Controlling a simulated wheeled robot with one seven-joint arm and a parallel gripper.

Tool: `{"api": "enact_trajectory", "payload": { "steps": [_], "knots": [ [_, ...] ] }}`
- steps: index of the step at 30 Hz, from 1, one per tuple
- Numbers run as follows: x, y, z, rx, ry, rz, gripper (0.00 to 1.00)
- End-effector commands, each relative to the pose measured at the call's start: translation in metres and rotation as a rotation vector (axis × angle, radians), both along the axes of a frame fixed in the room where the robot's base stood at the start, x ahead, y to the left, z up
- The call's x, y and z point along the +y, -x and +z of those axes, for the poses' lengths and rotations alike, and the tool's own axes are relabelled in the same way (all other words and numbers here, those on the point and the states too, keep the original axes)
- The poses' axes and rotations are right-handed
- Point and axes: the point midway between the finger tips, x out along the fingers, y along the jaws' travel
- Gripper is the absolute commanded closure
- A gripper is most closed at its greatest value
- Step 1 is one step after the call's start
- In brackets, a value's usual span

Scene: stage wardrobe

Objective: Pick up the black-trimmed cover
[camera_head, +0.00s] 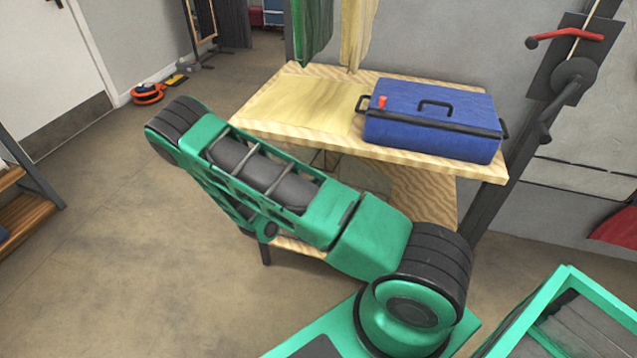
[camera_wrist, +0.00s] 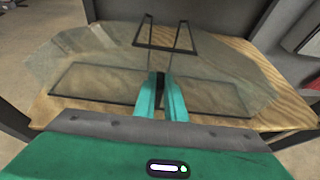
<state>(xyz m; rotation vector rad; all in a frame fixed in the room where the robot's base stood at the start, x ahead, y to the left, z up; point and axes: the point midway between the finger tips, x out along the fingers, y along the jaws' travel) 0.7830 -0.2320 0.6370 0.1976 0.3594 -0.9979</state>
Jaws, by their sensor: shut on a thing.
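The black-trimmed cover (camera_wrist: 215,65) is a clear, see-through, many-sided piece in the wrist view, with thin dark edging and a black loop-like frame at its far side. It spans most of the view above a wooden shelf (camera_wrist: 285,112); whether it touches the shelf is unclear. My gripper (camera_wrist: 161,78) has its teal fingers close together at the cover's middle, shut on it. The exact part between the fingertips is hard to make out. In the head view my own arm and the table top hide the gripper and most of the area below.
In the head view a blue case (camera_head: 430,112) with black handles stands on the wooden table top (camera_head: 290,105), above a lower shelf. Green and yellow cloths hang behind. A dark post with a red-handled crank (camera_head: 570,35) stands at the right.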

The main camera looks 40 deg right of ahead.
Motion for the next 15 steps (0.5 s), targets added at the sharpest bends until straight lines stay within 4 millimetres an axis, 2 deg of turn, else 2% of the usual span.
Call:
{"api": "enact_trajectory", "payload": {
  "steps": [7, 13, 15],
  "knots": [
    [0.000, -0.001, 0.014, -0.002, 0.000, 0.000, 1.00],
    [0.000, -0.001, 0.044, -0.004, -0.001, -0.001, 1.00],
    [0.013, 0.013, 0.051, 0.001, 0.000, 0.004, 1.00]
  ]
}}
